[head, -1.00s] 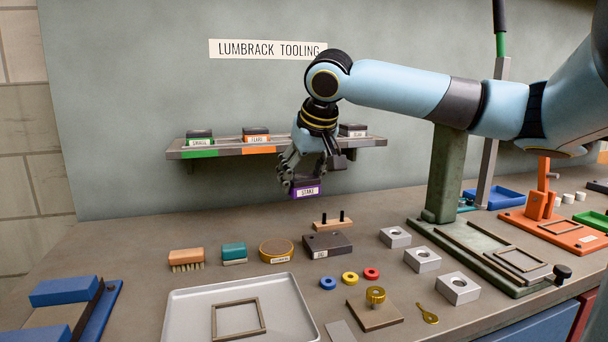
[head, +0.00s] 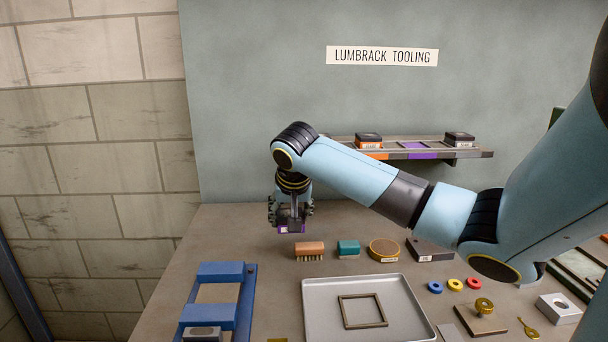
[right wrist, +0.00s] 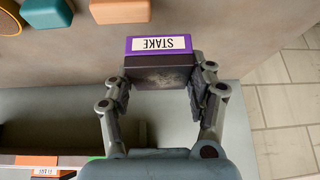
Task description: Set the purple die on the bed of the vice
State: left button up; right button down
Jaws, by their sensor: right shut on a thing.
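My right gripper (head: 291,215) is shut on the purple die (head: 289,230), a dark block with a purple band and a white STAKE label. It holds the die in the air over the far left part of the bench. In the right wrist view the die (right wrist: 160,72) sits between both fingers (right wrist: 163,88). The blue vice (head: 248,290) lies at the bench's left, nearer to me than the die. Its greyish bed (head: 218,293) shows bare between two blue jaws. My left gripper is not in view.
A brush (head: 309,248), a teal block (head: 348,247) and a round tin (head: 384,249) stand right of the die. A grey tray (head: 315,300) holding a frame lies right of the vice. A grey block (head: 202,334) is at the vice's near end. The rack (head: 405,151) hangs behind.

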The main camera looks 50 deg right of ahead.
jog(key=a+r+p, duration=0.1)
jog(key=a+p, duration=0.6)
jog(key=a, duration=0.5)
jog(key=r+p, duration=0.1)
jog(key=p, duration=0.3)
send_over(219, 291)
jog(key=s+a, duration=0.1)
jog(key=a, duration=0.1)
jog(key=shift+m, duration=0.3)
jog(key=shift+d+f+b, duration=0.15)
jog(key=shift+f+b, duration=1.45)
jog(key=shift+f, duration=1.2)
jog(key=shift+s+p, duration=0.15)
jog(key=shift+p, duration=0.4)
jog(key=shift+f, duration=0.5)
jog(key=shift+c, duration=1.8)
grip_release()
jog(key=shift+s, duration=0.1)
